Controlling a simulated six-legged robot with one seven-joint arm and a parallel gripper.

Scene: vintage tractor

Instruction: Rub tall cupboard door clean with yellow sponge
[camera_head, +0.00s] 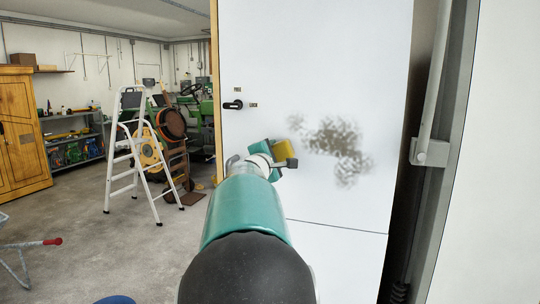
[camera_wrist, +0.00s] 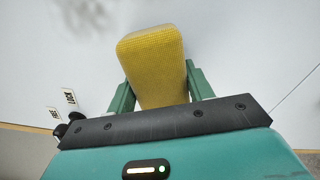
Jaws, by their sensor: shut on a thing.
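The tall cupboard door (camera_head: 310,60) is a large white panel filling the middle of the head view. A grey-brown smudge (camera_head: 335,138) is on it, right of my gripper. My gripper (camera_head: 276,156) is in front of the door, left of the smudge. In the wrist view my gripper (camera_wrist: 158,88) is shut on the yellow sponge (camera_wrist: 152,60), with a green finger at each side. The sponge also shows in the head view (camera_head: 282,147), partly hidden by the gripper. I cannot tell whether the sponge touches the door. In the wrist view a blurred smudge (camera_wrist: 88,14) shows at top left.
A black door handle (camera_head: 233,105) is left of my gripper. A grey post with a bracket (camera_head: 430,150) stands right of the door. A white stepladder (camera_head: 130,150), a wooden cupboard (camera_head: 20,130) and a wheelbarrow (camera_head: 25,245) are at left. Concrete floor (camera_head: 130,240) is open there.

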